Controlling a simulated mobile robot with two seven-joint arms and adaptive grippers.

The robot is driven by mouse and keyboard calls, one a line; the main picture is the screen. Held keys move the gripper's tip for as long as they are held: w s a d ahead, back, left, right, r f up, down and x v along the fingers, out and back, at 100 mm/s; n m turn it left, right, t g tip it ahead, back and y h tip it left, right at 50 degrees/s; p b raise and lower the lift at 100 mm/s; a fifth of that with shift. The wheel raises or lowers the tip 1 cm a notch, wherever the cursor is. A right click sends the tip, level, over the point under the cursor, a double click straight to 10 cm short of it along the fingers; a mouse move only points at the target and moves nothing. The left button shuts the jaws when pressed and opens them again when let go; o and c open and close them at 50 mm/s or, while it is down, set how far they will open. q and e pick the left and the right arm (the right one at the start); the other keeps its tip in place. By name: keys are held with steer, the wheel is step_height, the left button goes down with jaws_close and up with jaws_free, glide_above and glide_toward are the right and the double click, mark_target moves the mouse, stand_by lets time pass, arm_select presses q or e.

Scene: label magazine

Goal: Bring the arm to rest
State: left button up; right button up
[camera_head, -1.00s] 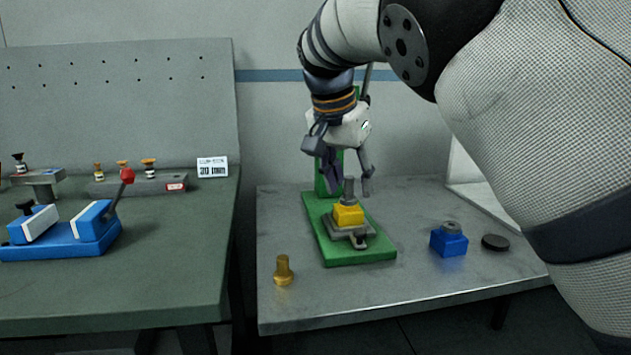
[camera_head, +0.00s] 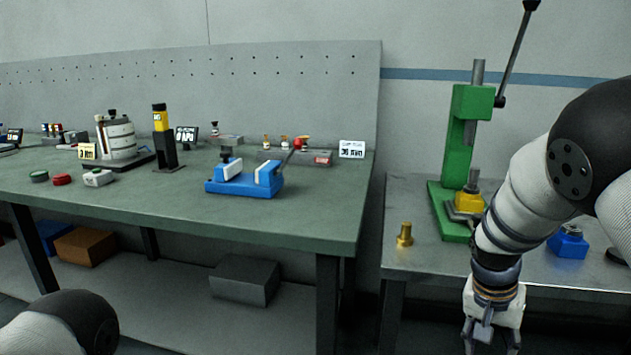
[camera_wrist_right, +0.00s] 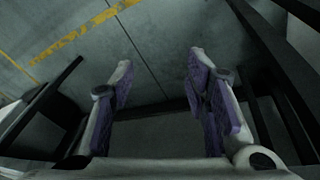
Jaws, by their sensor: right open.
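My right gripper (camera_head: 492,340) hangs pointing down at the front edge of the right-hand table in the head view, its tips near the bottom of the picture. In the right wrist view its two purple-padded fingers (camera_wrist_right: 165,95) are apart, with nothing between them but the floor below. My left arm shows only as a rounded link at the bottom left of the head view; its gripper is not in view.
The grey right-hand table (camera_head: 420,262) carries a green press (camera_head: 470,115) with a yellow block (camera_head: 469,201), a brass piece (camera_head: 404,234) and a blue block (camera_head: 568,243). The green bench (camera_head: 330,215) at left holds a blue vise (camera_head: 243,178). A gap separates the tables.

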steer(key=s+a+f+n+g+y, duration=0.1)
steer(key=s+f+n, duration=0.1)
steer(key=s+f, duration=0.7)
steer(key=s+a+f+n+g, duration=0.1)
steer(key=s+a+f+n, duration=0.1)
steer(key=s+f, duration=0.75)
steer(key=s+a+r+n+y, duration=0.1)
steer(key=s+a, duration=0.1)
steer(key=s, duration=1)
steer(key=s+a+r+n+g+y+p, duration=0.1)
steer(key=s+a+n, duration=0.1)
steer(key=s, duration=1)
steer(key=shift+a, duration=0.75)
